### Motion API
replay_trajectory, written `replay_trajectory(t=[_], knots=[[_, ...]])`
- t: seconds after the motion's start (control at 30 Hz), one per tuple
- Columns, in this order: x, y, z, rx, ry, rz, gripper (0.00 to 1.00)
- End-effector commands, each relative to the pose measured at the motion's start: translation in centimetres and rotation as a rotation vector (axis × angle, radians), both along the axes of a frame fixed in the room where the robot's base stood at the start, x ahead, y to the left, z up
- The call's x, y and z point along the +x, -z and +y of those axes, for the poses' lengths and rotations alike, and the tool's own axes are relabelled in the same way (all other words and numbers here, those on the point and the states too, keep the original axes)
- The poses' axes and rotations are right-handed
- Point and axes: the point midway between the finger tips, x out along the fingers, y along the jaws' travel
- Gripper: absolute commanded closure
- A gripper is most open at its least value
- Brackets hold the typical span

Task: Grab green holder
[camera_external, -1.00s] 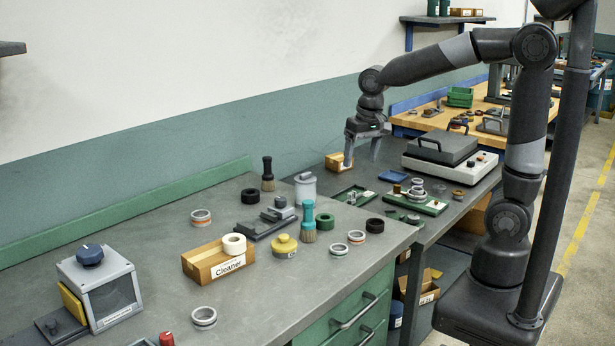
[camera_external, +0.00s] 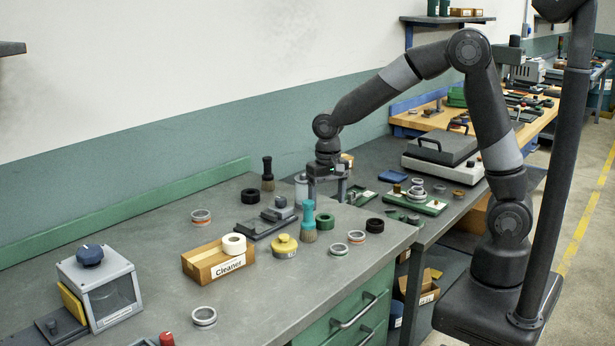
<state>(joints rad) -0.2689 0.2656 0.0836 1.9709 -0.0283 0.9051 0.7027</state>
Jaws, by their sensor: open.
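My gripper (camera_external: 327,196) is open and empty, pointing down over the bench near the grey lidded canister. A flat green tray (camera_external: 367,199) lies right of my gripper, partly hidden by a finger. A green board (camera_external: 432,208) with rings and small parts on it lies further right. I cannot tell which of these green things is the green holder. No contact with any of them shows.
The grey canister (camera_external: 301,190) stands close behind my gripper. A cardboard box labelled Cleaner (camera_external: 215,262) is at front left.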

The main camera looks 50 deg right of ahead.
Motion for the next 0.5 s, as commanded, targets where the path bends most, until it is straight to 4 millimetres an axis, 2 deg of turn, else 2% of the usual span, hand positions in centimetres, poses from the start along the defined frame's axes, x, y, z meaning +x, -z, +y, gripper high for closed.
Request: replay_trajectory(t=[0.3,0.5], knots=[[0.3,4.4,0.3,-0.001,-0.001,0.003,0.26],[0.3,4.9,0.3,0.000,0.000,0.002,0.26]])
